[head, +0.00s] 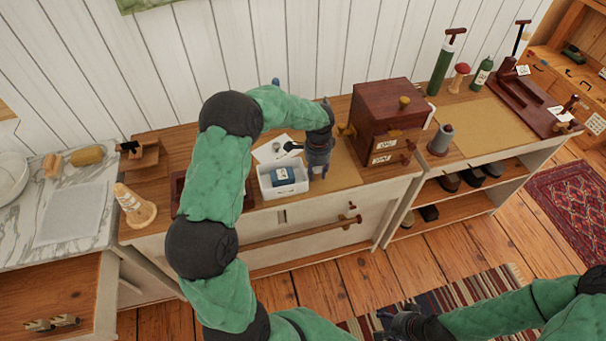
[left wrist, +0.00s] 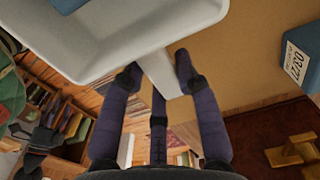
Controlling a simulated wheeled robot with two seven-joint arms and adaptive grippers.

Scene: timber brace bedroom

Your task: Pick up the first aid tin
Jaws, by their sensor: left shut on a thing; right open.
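A white open box (head: 293,189), which I take for the first aid tin, is at the dresser top's front; a blue labelled pack (head: 283,176) lies in it. My left gripper (head: 316,172) is at the box's right side. In the left wrist view, the fingertips (left wrist: 158,70) are shut on a narrow white part of the box (left wrist: 130,35). Whether the box touches the dresser I cannot tell. My right gripper (head: 392,322) is open and empty, low over the striped rug.
A dark red drawer cabinet (head: 390,108) stands right of the left gripper. A grey cylinder (head: 441,139) stands beyond the cabinet. A striped rug (head: 462,296) lies on the wood floor.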

